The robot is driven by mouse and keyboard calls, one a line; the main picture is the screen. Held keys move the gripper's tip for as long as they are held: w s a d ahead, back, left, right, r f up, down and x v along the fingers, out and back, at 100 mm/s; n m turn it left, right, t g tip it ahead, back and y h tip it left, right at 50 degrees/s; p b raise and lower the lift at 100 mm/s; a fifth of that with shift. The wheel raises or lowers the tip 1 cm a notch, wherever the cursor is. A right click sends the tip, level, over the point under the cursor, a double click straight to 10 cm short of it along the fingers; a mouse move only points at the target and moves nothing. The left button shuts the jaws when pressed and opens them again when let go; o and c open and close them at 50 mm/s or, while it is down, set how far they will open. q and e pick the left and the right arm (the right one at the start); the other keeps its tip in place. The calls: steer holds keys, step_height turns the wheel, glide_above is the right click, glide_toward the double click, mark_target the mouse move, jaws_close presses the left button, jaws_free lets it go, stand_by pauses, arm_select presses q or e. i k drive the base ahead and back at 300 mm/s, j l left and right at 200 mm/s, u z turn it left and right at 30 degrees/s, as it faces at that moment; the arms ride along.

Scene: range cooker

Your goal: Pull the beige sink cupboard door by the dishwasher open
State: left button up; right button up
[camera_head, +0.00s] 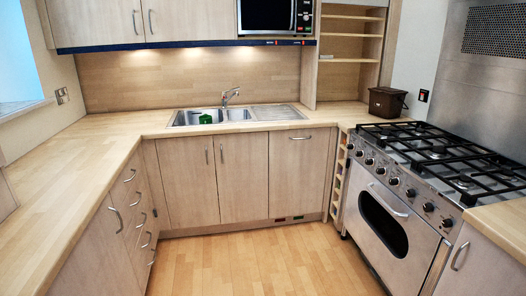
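Two beige doors stand shut side by side below the sink. Neither of my grippers shows in the head view.
The wooden floor (255,260) in front of the doors is clear. Drawers (135,205) with bar handles line the left side. A steel range cooker (395,225) stands on the right. The sink (200,117) above holds a green item.

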mark_target(242, 159)
steer(key=i+l+u, duration=0.1)
steer(key=i+u, duration=0.4)
steer(key=i, duration=1.45)
